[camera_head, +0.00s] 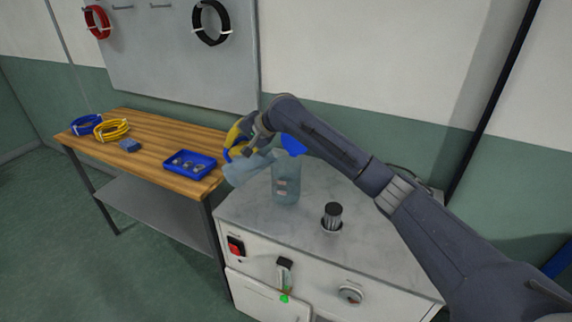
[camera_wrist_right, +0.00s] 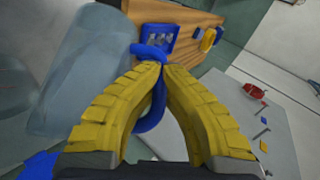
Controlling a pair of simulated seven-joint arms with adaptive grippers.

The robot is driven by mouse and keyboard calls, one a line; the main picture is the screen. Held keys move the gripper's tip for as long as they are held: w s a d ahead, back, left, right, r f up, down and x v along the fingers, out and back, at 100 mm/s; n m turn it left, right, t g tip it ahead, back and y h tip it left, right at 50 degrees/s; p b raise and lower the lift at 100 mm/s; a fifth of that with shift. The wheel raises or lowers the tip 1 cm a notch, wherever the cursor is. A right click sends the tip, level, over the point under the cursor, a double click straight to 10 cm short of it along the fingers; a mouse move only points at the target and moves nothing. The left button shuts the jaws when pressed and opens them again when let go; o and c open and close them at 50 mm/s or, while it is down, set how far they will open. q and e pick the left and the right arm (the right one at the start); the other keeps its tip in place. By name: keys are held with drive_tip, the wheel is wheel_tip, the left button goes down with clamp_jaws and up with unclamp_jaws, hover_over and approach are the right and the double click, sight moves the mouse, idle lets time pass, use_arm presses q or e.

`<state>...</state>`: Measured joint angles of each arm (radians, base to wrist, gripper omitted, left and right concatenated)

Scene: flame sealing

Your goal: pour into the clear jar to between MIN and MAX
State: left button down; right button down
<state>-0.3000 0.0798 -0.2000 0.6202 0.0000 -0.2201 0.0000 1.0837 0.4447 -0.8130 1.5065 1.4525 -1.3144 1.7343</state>
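The clear jar (camera_head: 287,188) stands upright on the grey top of the white cabinet in the head view. Small pale marks show on its side; I cannot read them or tell the liquid level. My right gripper (camera_head: 242,140), with yellow fingers, is left of and above the jar. Its fingers (camera_wrist_right: 163,68) are closed around the blue handle (camera_wrist_right: 152,125) of a translucent jug (camera_wrist_right: 85,65). The jug (camera_head: 245,168) is tilted, its body to the left of the jar. A blue part (camera_head: 293,145), seemingly the jug's rim or spout, is over the jar. Any pouring stream is not visible. My left gripper is out of view.
A black knob-topped cylinder (camera_head: 333,216) stands on the cabinet top (camera_head: 260,219), right of the jar. The wooden bench (camera_head: 145,152) at left holds a blue tray (camera_head: 190,172) and blue and yellow coils (camera_head: 111,129). My right arm spans the cabinet's right side.

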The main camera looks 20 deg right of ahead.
drive_tip(key=shift+d+r+y, duration=0.3)
drive_tip(key=shift+r+y, duration=0.1)
drive_tip(key=shift+r, duration=0.15)
drive_tip(key=shift+d+r+m+y+b, duration=0.3)
drive_tip(key=shift+d+r+m+y, duration=0.2)
drive_tip(key=shift+d+r+y, duration=0.25)
idle(2.5)
drive_tip(key=shift+s+d+r+y+b, duration=0.1)
drive_tip(key=shift+d+r+y+b, duration=0.25)
drive_tip(key=shift+d+r+b, duration=0.45)
idle(1.9)
drive_tip(key=shift+d+r+m+t+y+b, duration=0.3)
drive_tip(key=shift+d+b, duration=0.1)
drive_tip(key=shift+b, duration=0.55)
idle(0.7)
